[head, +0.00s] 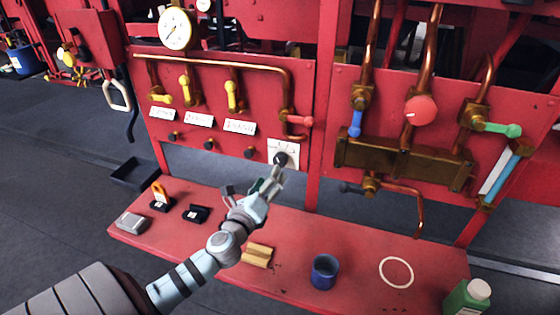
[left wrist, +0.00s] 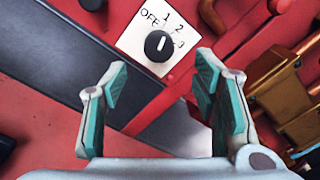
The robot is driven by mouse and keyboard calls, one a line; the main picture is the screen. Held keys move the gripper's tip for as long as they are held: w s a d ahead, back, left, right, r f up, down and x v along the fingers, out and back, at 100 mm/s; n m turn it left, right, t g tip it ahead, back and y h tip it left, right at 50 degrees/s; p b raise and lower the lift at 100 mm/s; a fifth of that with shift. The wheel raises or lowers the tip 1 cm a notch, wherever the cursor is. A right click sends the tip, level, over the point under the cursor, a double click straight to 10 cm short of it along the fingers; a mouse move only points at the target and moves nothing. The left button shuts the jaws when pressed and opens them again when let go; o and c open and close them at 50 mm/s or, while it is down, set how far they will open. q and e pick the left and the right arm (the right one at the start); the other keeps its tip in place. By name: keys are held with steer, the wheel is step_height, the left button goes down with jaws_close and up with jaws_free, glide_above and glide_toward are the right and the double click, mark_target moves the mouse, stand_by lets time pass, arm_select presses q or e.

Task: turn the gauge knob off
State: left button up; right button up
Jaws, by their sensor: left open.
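The gauge knob (head: 281,159) is a round black knob on a white square plate (head: 284,147), low on the red panel. In the left wrist view the knob (left wrist: 159,46) sits on its plate marked OFF, 1, 2 and 3. Its short white pointer line appears aimed at 1, not at OFF. My left gripper (head: 275,180) is just in front of and below the knob in the head view. In the left wrist view its teal-padded fingers (left wrist: 161,75) are spread and empty, with the knob ahead between and beyond the tips. My right gripper is not in view.
A red-handled valve (head: 300,120) is just above the plate. Several small black knobs (head: 250,152) line the panel to the left.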

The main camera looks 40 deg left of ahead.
mark_target(279, 163)
arm_select(q)
steer(key=x, duration=0.9)
steer(key=shift+w+f, duration=0.1)
steer(key=shift+w, duration=0.05)
steer(key=c, duration=1.2)
